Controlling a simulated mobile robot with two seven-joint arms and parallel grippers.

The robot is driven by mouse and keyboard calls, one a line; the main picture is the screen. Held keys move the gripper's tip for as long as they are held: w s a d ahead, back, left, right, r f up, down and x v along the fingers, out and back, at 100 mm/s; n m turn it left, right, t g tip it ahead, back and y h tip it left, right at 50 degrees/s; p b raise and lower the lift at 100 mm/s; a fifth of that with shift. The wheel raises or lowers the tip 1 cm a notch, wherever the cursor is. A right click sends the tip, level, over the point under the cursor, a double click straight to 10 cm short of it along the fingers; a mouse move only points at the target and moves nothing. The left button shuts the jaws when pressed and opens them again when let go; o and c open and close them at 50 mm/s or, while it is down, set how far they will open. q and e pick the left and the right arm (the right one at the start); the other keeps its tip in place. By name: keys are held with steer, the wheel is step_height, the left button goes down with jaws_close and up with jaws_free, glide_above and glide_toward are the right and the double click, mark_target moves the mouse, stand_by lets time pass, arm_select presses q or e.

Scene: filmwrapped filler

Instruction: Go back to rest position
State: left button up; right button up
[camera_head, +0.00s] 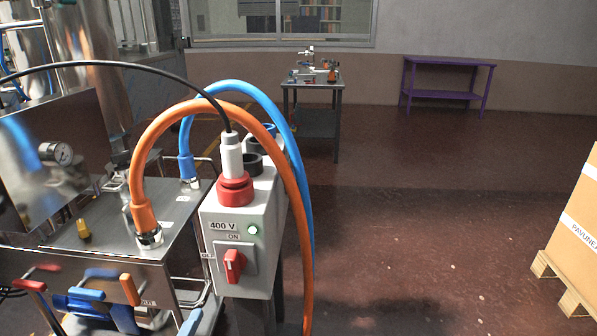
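Neither my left gripper nor my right gripper shows in the head view. A grey 400 V switch box (243,232) stands just left of the middle. A red and white plug (233,175) with a black cable is seated on top of the box.
A steel machine (125,250) with orange (155,140) and blue hoses (290,125) and several coloured handles fills the left. A carton on a pallet (570,285) stands at right. A grey table (316,88) and purple table (447,95) stand behind. The middle floor is clear.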

arm_select(q)
steer(key=s+d+f+n+g+h, duration=0.1)
steer(key=s+d+n+g+h, duration=0.15)
steer(key=s+n, duration=0.75)
steer(key=r+g+p, duration=0.1)
steer(key=r+p, duration=0.1)
steer(key=p, duration=0.4)
steer(key=r+n+g+p, duration=0.1)
steer(key=p, duration=0.6)
steer(key=r+n+g+p, duration=0.1)
steer(key=r+g+p, duration=0.1)
steer(key=p, duration=0.4)
steer(key=shift+w+r+p, duration=0.3)
steer(key=shift+w, duration=0.1)
arm_select(e)
step_height(320, 180, up, 5)
steer(key=g+h, duration=0.1)
steer(key=g, duration=0.2)
steer(key=shift+w+r, duration=0.1)
steer(key=shift+r, duration=0.1)
arm_select(q)
steer(key=shift+a+f+y, duration=0.1)
steer(key=shift+y, duration=0.15)
arm_select(e)
steer(key=shift+f, duration=0.15)
